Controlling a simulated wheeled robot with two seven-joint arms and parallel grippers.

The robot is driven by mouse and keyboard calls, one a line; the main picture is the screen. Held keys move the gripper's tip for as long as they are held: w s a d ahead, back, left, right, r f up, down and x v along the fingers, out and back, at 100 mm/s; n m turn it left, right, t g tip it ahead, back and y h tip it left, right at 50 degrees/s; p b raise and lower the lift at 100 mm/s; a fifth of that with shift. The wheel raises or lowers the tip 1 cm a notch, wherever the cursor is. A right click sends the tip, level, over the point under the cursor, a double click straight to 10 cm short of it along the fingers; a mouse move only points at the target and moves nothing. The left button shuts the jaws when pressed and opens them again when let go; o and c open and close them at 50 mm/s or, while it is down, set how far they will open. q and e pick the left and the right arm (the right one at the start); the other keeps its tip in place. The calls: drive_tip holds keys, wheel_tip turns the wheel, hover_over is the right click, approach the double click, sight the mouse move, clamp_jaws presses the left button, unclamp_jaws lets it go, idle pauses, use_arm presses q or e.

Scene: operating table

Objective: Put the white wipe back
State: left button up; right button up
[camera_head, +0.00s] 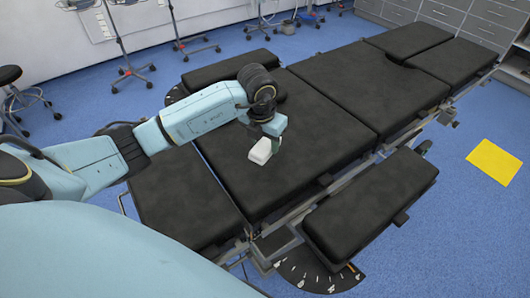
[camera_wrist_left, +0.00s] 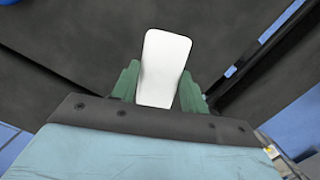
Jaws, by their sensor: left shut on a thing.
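The white wipe (camera_head: 260,151) is a small white block over the black operating table (camera_head: 325,125), in the middle of the head view. My left gripper (camera_head: 268,145) is shut on it. In the left wrist view the white wipe (camera_wrist_left: 165,67) stands out between the two green fingers of the left gripper (camera_wrist_left: 160,88), with the dark table surface behind it. I cannot tell whether the wipe touches the table pad. My right gripper is not in view.
A padded side board (camera_head: 370,205) lies along the table's near right side. A yellow mat (camera_head: 495,161) lies on the blue floor at the right. Grey cabinets (camera_head: 480,22) stand at the back right, and a black stool (camera_head: 12,75) at the left. Most of the table top is clear.

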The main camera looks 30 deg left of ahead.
sight(265, 152)
use_arm(q)
wheel_tip(265, 152, down, 4)
drive_tip(key=shift+f, duration=0.1)
drive_tip(key=shift+f+b, duration=0.1)
drive_tip(key=shift+b, duration=0.2)
drive_tip(key=o, duration=1)
drive_tip(key=shift+c, duration=0.2)
